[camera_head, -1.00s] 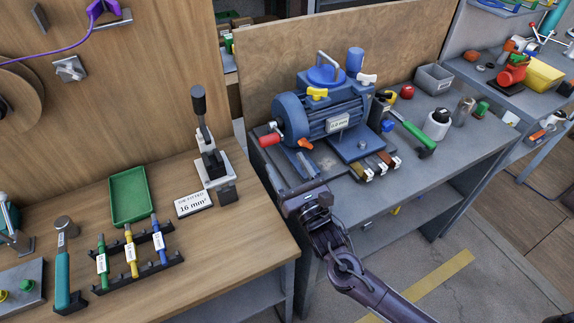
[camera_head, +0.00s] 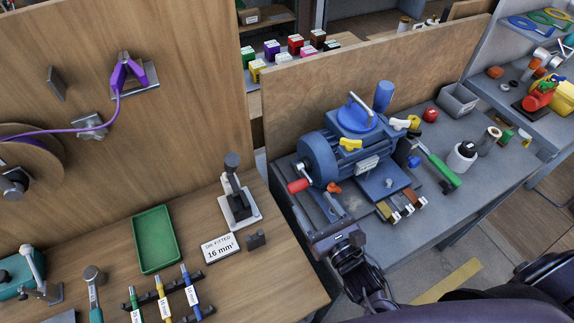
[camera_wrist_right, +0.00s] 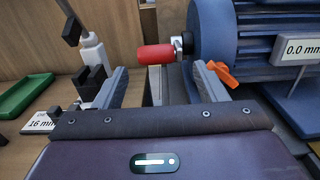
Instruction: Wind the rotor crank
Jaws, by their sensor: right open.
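The rotor crank's red handle (camera_head: 298,186) sticks out from the left end of the blue motor-like machine (camera_head: 345,152) on the grey bench. In the right wrist view the red handle (camera_wrist_right: 155,54) points left from a metal hub. My right gripper (camera_head: 316,204) is just in front of the crank, open and empty. In the wrist view its two fingers (camera_wrist_right: 160,80) stand wide apart, with the handle seen between and beyond them; no contact shows. An orange lever (camera_wrist_right: 222,74) on the machine lies close to the right finger. My left gripper is out of view.
A wooden bench at left holds a lever press (camera_head: 238,205), a "16 mm²" sign (camera_head: 221,248) and a green tray (camera_head: 156,240). A green-handled hammer (camera_head: 438,168) and small blocks (camera_head: 401,205) lie right of the machine. A wooden panel stands behind.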

